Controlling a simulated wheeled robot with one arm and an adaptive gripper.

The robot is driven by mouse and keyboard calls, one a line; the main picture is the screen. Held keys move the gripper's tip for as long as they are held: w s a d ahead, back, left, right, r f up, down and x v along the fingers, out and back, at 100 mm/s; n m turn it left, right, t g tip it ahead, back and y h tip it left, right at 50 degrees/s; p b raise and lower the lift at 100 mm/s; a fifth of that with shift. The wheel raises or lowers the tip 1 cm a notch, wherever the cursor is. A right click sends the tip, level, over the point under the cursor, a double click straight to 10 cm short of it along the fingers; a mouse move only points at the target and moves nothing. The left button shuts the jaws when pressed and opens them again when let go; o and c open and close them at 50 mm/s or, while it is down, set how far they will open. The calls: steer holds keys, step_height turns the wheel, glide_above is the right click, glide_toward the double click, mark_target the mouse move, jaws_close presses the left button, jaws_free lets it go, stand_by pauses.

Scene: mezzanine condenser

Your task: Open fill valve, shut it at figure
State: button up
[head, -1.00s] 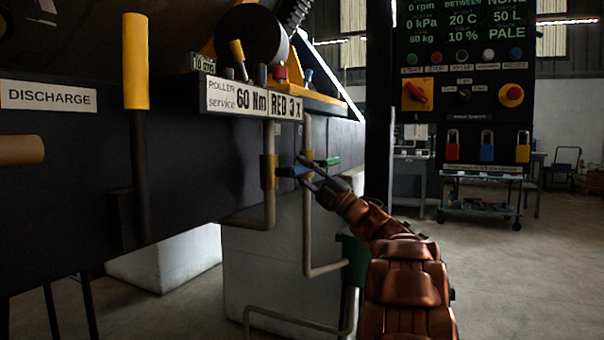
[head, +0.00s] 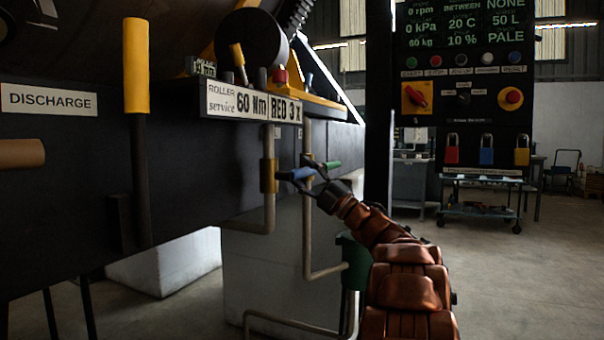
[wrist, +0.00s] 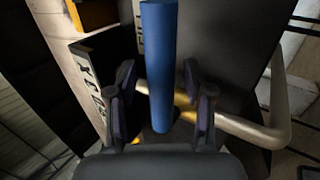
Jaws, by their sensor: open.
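A blue lever handle (head: 296,174) sticks out from the pipework under the roller service sign; I take it to be the fill valve, with its label only partly readable. My gripper (head: 313,178) is at this handle. In the wrist view the blue handle (wrist: 160,60) runs down between my two spread fingers, with a gap on each side. My gripper (wrist: 160,105) is open and not closed on it. The display board (head: 464,28) reads 50 L, 60 kg, 0 kPa and 0 rpm.
A green handle (head: 332,165) sits just behind the blue one. Beige pipes (head: 308,235) run down close to my gripper. A yellow-topped lever (head: 137,65) stands at left. Padlocks (head: 486,150) hang under the panel. Open floor lies at right.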

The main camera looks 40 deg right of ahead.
steer(key=v, duration=1.1)
steer(key=shift+s+f, duration=0.15)
steer(key=shift+s, duration=0.15)
